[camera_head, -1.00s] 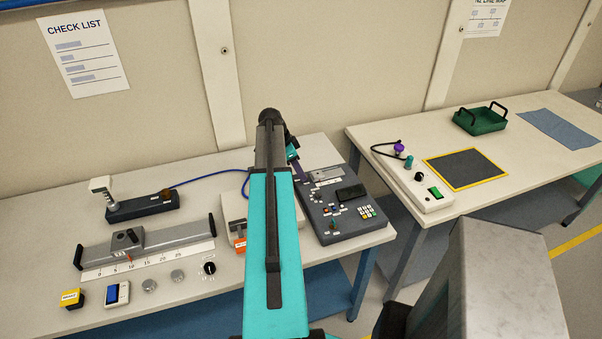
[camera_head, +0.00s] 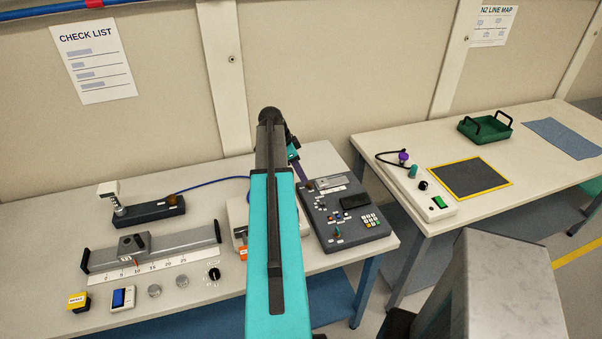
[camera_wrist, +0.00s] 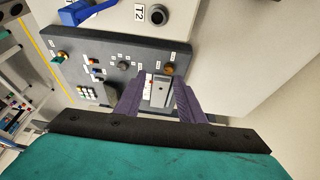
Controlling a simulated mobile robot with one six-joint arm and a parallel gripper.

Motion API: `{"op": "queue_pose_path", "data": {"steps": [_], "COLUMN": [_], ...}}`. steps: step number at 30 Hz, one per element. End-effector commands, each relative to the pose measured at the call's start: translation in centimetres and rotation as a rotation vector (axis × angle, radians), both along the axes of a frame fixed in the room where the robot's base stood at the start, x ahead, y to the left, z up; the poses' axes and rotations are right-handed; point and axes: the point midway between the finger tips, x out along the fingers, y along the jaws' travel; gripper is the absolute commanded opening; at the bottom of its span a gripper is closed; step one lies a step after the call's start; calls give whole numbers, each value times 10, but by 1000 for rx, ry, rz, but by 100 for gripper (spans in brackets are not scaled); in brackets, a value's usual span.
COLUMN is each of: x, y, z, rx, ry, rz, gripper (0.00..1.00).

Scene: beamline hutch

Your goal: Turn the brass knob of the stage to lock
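The dark grey console (camera_head: 345,213) stands on the left bench beside my arm. A round brass-coloured knob (camera_wrist: 168,69) sits at the plate's end. My gripper (camera_wrist: 157,82) is open, its two purple fingers apart on either side of the plate, with nothing between them that I can see held. The gap to the knob cannot be told. In the head view, my gripper (camera_head: 303,173) is partly behind my arm and the knob is not clearly visible.
A white box with a T2 label (camera_wrist: 139,14) and blue lever (camera_wrist: 88,10) stands close beside the console. A rail with a sliding carriage (camera_head: 133,245) and a dark block (camera_head: 150,212) lie further left. The right bench holds a green tray (camera_head: 486,128).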

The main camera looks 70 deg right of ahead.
Motion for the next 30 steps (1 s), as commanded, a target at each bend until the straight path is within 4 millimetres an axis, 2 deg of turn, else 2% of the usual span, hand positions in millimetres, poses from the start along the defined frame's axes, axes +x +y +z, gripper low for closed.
{"op": "queue_pose_path", "data": {"steps": [30], "x": [13], "y": [12], "z": [44], "rx": [1], "ry": [1], "rz": [0], "gripper": [35]}}
